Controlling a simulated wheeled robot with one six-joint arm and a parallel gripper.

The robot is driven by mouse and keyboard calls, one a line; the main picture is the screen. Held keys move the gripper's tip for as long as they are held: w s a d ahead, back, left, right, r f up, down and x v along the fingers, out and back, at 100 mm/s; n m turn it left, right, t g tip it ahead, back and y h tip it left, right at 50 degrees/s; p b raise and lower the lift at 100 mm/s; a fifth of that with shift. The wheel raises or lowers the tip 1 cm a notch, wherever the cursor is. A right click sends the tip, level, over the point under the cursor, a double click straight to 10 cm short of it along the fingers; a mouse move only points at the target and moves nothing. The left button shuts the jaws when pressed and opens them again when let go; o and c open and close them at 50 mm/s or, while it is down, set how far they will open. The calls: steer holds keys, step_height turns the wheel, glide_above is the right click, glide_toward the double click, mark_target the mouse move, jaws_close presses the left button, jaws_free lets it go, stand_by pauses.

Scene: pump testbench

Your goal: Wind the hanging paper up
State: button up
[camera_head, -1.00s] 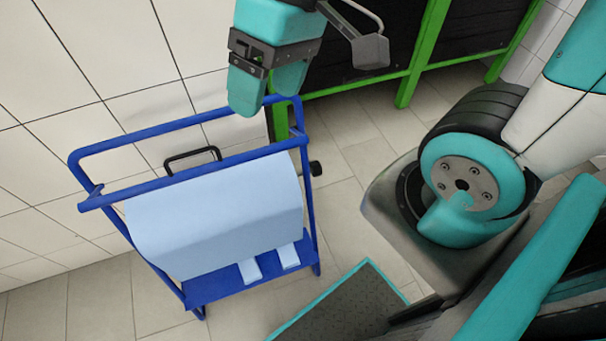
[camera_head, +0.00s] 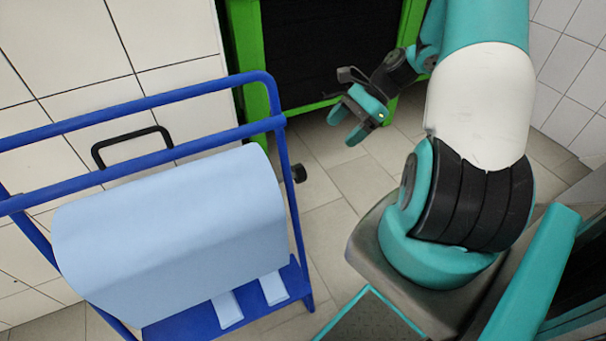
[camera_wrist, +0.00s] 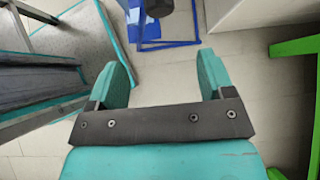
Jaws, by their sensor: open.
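A big light blue paper roll (camera_head: 170,225) hangs in a blue stand (camera_head: 200,85), shown in the head view at left. Its paper reaches down the front, and two light blue strips (camera_head: 228,308) lie on the stand's low shelf. A dark knob (camera_head: 299,173) sticks out on the stand's right side. My gripper (camera_head: 347,124) is open and empty, to the right of the stand and apart from it. In the wrist view my gripper (camera_wrist: 163,65) has nothing between its fingers. A dark cylinder (camera_wrist: 160,8), perhaps the knob, shows ahead of it, before the blue stand (camera_wrist: 160,40).
A green-framed dark cabinet (camera_head: 330,50) stands behind. A tiled wall (camera_head: 55,50) is close behind the stand. Bare floor (camera_head: 330,215) lies between the stand and my base.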

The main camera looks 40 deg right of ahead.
mark_target(302, 170)
steer(key=b+x, duration=0.3)
steer(key=x, duration=1.1)
steer(key=shift+a+f, duration=0.3)
steer(key=c, duration=1.3)
steer(key=shift+o, duration=0.2)
steer(key=shift+w, duration=0.1)
steer(key=shift+r+p, duration=0.1)
steer(key=shift+p, duration=0.2)
